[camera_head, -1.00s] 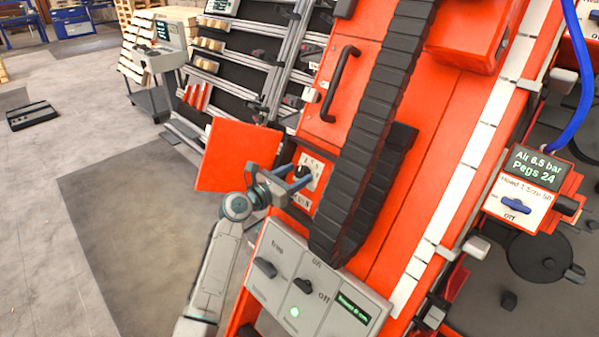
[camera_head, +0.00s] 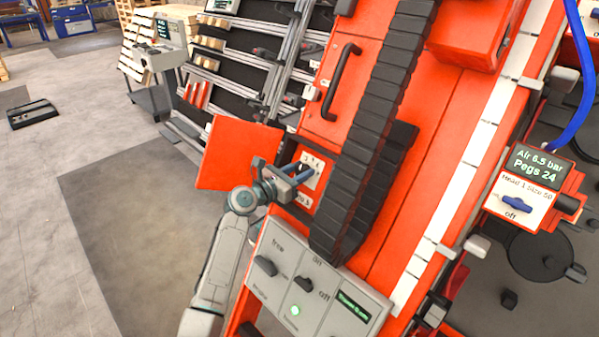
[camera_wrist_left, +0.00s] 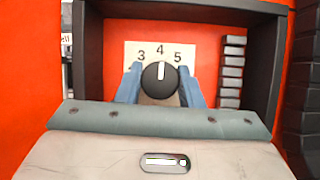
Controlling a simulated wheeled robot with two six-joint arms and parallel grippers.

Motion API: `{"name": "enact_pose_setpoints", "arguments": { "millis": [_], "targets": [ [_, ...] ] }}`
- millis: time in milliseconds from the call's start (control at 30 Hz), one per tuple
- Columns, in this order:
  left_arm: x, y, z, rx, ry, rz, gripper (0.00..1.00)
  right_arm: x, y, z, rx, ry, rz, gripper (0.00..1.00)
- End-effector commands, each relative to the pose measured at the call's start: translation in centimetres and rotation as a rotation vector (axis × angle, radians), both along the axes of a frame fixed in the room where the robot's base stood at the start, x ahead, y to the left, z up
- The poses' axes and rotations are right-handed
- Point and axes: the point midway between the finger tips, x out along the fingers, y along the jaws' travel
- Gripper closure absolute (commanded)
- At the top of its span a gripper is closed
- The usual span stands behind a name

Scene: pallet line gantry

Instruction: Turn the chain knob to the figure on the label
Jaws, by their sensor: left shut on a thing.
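The chain knob (camera_wrist_left: 160,82) is a round black knob with a white pointer line. It sits on a white scale plate (camera_wrist_left: 132,48) showing 3, 4 and 5, and the pointer stands upright at the 4. My left gripper (camera_wrist_left: 160,72) has its blue fingers on both sides of the knob, shut on it. In the head view my left gripper (camera_head: 304,174) reaches into the recess in the orange machine and mostly hides the knob. A small white label (camera_head: 303,199) lies just below the scale plate; its figure is too small to read surely. My right gripper is not in view.
An open orange door (camera_head: 238,155) stands left of the recess. A black chain track (camera_head: 375,130) runs close on the right. Below is a grey panel (camera_head: 310,285) with two switches and a green light.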

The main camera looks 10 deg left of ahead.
Motion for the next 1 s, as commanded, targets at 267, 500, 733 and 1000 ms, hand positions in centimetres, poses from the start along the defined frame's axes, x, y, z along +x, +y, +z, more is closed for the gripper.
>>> {"name": "enact_pose_setpoints", "arguments": {
  "millis": [267, 500, 733, 1000],
  "targets": [
    [0.1, 0.1, -0.3, 0.113, -0.075, -0.071, 0.89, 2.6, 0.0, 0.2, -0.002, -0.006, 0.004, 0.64],
    [0.1, 0.2, -0.2, 0.256, -0.168, -0.162, 0.89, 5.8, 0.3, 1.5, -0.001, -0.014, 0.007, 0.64],
    [0.1, 0.1, -0.1, 0.376, -0.248, -0.239, 0.89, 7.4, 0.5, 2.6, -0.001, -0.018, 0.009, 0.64],
    [0.1, 0.2, -0.1, 0.462, -0.305, -0.296, 0.89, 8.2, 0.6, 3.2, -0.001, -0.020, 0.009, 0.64]
  ]
}}
